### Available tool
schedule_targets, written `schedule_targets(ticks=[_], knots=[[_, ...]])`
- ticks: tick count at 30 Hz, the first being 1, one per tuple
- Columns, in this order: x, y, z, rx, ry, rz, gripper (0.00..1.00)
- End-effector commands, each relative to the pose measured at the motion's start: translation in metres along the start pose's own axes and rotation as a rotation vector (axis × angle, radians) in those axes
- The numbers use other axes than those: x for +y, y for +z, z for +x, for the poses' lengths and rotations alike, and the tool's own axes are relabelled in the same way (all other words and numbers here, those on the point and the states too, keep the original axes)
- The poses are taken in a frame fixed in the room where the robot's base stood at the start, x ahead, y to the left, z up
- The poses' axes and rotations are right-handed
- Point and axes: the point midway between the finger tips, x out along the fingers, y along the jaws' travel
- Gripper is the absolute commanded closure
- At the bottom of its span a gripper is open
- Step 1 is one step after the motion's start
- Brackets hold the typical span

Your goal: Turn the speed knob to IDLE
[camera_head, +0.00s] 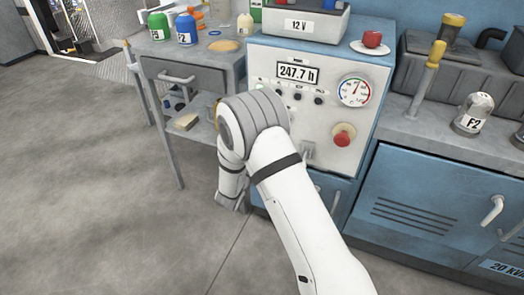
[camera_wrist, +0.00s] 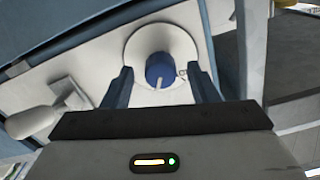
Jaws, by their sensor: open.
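The speed knob (camera_wrist: 160,68) is a round blue knob with a white pointer mark on a pale disc, in the upper middle of the wrist view. Its pointer aims down in that picture, towards my gripper's body. No IDLE lettering is readable. My gripper (camera_wrist: 160,76) is open, with one dark finger to each side of the knob in the picture. I cannot tell whether the fingertips reach the knob's depth, but no contact shows. In the head view my arm (camera_head: 305,215) hides the knob and my gripper in front of the control panel (camera_head: 270,60).
A lever with a rounded grey end (camera_wrist: 30,120) sits left of the knob in the wrist view. The head view shows a red mushroom button (camera_head: 343,135), a gauge (camera_head: 354,90) and an hour display (camera_head: 297,73). A grey side table (camera_head: 185,70) stands left; open floor lies in front.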

Motion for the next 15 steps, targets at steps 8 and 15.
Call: schedule_targets(ticks=[8, 15], knots=[[-0.0001, -0.0001, 0.0164, 0.000, -0.001, 0.000, 0.47], [-0.0004, -0.0003, 0.0160, -0.001, -0.001, 0.000, 0.51]])
